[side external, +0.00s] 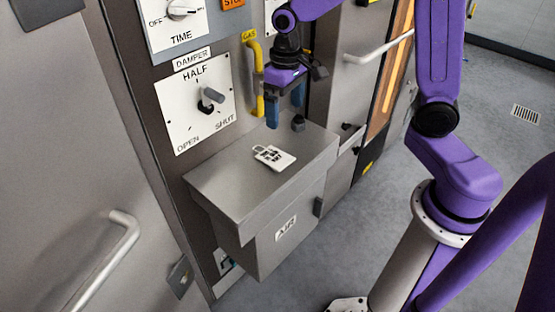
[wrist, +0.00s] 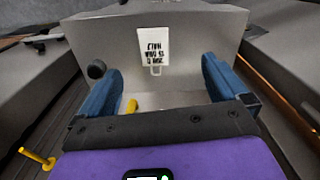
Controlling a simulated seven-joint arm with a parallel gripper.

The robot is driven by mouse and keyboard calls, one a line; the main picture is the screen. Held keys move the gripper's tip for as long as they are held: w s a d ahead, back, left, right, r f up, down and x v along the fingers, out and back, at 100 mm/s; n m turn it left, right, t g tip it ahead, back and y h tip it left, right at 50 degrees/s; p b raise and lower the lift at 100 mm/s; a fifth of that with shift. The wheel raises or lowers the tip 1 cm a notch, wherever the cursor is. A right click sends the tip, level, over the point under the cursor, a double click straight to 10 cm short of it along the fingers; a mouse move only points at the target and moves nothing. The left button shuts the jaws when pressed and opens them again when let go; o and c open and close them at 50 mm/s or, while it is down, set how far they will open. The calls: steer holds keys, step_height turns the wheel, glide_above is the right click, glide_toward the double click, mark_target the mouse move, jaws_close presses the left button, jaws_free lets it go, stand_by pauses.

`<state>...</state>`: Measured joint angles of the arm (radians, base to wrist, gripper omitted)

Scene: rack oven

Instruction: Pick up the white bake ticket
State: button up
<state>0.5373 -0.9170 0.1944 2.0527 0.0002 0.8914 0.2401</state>
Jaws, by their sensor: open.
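The white bake ticket (side external: 274,157) lies flat on top of a grey metal box in the side external view. It is a small tag with dark print and a loop at one end. In the wrist view the ticket (wrist: 153,48) shows beyond the fingertips, between them, with its loop toward me. My gripper (side external: 285,110) has blue fingers, is open and empty, and hangs above the back right part of the box. In the wrist view my gripper (wrist: 164,80) has its two fingers spread wide apart. The gripper does not touch the ticket.
The ticket's box (side external: 222,187) has a label reading AIR on its front. A dark knob (side external: 298,123) stands at its back right corner. The damper dial (side external: 207,102) and a yellow gas handle (side external: 257,75) stick out from the panel behind.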

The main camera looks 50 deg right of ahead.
steer(key=w+d+m, duration=0.2)
steer(key=w, duration=0.1)
glide_above(280, 160)
steer(key=f, duration=1.2)
steer(key=shift+w+d+f, duration=0.1)
steer(key=shift+d+f, duration=0.1)
steer(key=shift+f, duration=0.2)
steer(key=shift+a+f, duration=0.2)
steer(key=shift+f, duration=2.5)
steer(key=c, duration=1)
